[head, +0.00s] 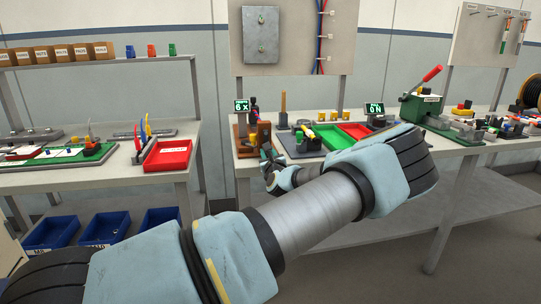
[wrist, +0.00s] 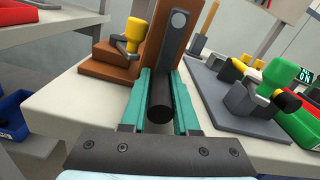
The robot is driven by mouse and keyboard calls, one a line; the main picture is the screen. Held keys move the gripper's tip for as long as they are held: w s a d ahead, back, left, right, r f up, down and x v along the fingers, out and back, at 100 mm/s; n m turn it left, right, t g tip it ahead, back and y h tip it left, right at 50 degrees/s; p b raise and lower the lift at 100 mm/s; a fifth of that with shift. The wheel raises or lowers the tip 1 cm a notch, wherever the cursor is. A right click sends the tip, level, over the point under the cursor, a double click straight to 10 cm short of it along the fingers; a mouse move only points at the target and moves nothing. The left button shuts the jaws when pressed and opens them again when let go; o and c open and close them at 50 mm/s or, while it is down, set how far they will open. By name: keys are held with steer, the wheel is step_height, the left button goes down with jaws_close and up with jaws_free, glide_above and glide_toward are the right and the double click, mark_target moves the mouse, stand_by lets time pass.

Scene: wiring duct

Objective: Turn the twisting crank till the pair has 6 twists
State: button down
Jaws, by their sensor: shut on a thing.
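The twisting crank has a dark arm (wrist: 172,52) on an upright brown wooden block (wrist: 154,40), with a light round hub near the top. Its black round handle (wrist: 160,112) points toward the wrist camera, below the hub. My gripper (wrist: 162,92) has its teal fingers on both sides of this handle and is shut on it. In the head view my gripper (head: 268,160) is at the bench's front edge by the brown stand (head: 241,140), partly hidden by my arm. The twisted pair cannot be made out.
A yellow knob (wrist: 134,34) stands on the brown base left of the crank. A grey plate with a green-and-yellow fixture (wrist: 275,78) lies to the right. Green (head: 333,137) and red trays, a second display (head: 375,109) and a red-handled press (head: 422,105) stand further right.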

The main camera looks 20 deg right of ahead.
steer(key=shift+a+f, duration=0.25)
steer(key=shift+a, duration=0.1)
steer(key=c, duration=1)
jaws_free()
steer(key=o, duration=0.3)
steer(key=shift+d+r, duration=0.15)
steer(key=shift+r, duration=0.05)
steer(key=s, duration=0.3)
steer(key=s+a+b, duration=0.1)
steer(key=s, duration=0.3)
steer(key=s+b, duration=0.1)
steer(key=s, duration=0.2)
steer(key=shift+s+a, duration=0.15)
steer(key=shift+s, duration=0.2)
